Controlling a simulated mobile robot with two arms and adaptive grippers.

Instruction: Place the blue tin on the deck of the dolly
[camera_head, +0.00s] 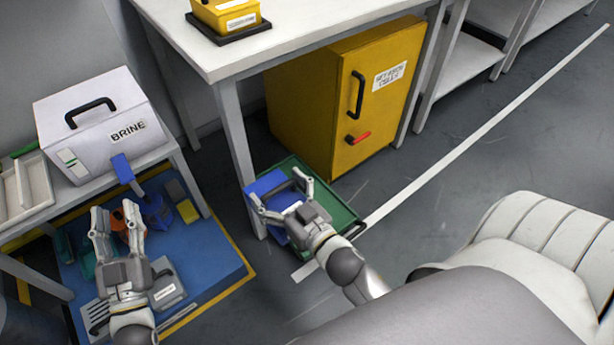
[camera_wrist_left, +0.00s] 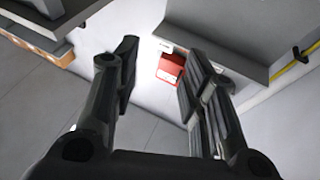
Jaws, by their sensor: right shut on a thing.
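The blue tin (camera_head: 265,184) is between the fingers of my right gripper (camera_head: 278,182), which is shut on it. The gripper and hand hide part of the tin. The tin is over the left part of the green dolly (camera_head: 335,209); I cannot tell whether it touches the deck. The dolly stands on the floor in front of the yellow cabinet. My left gripper (camera_head: 115,209) is open and empty, above the blue mat at the lower left. Its two parted fingers also show in the left wrist view (camera_wrist_left: 155,70).
A yellow cabinet (camera_head: 346,100) and a white table leg (camera_head: 238,160) stand close behind the dolly. A white BRINE box (camera_head: 100,125) sits on a low bench at left. Tools and other items lie on the blue mat (camera_head: 215,262). Floor at right is clear.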

